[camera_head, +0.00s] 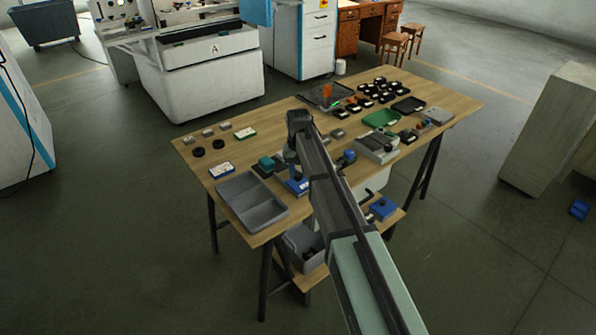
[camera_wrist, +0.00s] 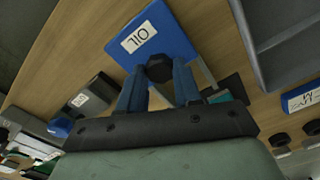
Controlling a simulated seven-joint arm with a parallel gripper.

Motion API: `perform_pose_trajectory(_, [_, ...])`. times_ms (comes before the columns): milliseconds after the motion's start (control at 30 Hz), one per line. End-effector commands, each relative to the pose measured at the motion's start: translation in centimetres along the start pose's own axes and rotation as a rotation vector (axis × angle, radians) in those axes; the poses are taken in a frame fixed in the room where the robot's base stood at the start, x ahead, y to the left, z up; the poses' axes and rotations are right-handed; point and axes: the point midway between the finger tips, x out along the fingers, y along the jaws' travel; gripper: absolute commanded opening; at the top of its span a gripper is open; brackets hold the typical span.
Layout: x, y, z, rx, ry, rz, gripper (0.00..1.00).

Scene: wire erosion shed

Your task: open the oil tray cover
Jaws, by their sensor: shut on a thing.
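The oil tray cover (camera_wrist: 158,32) is a blue plate with a white label reading OIL and a dark round knob (camera_wrist: 159,67) near one edge. In the wrist view my gripper (camera_wrist: 160,80) has its two blue fingers on either side of the knob, shut on it. A grey edge (camera_wrist: 206,74) shows beside the cover. I cannot tell whether the cover is shifted from its tray. In the head view the blue cover (camera_head: 297,186) is small, near the table's front edge, and my arm partly blocks the view there.
A grey two-part bin (camera_head: 250,201) stands left of the cover on the wooden table (camera_head: 232,175). A dark box with a teal block (camera_head: 267,163) is close behind. A grey device (camera_head: 378,146) stands to the right. Free table top lies at the left middle.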

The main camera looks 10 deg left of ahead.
Motion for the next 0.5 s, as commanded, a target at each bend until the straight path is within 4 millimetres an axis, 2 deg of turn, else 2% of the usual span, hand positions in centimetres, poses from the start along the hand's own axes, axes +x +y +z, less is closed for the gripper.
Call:
perform_pose_trajectory(267, [0.0,-0.3,-0.7,-0.001,0.0,0.0,0.0])
perform_pose_trajectory(500, [-0.1,-2.3,-4.9,-0.002,0.0,0.0,0.0])
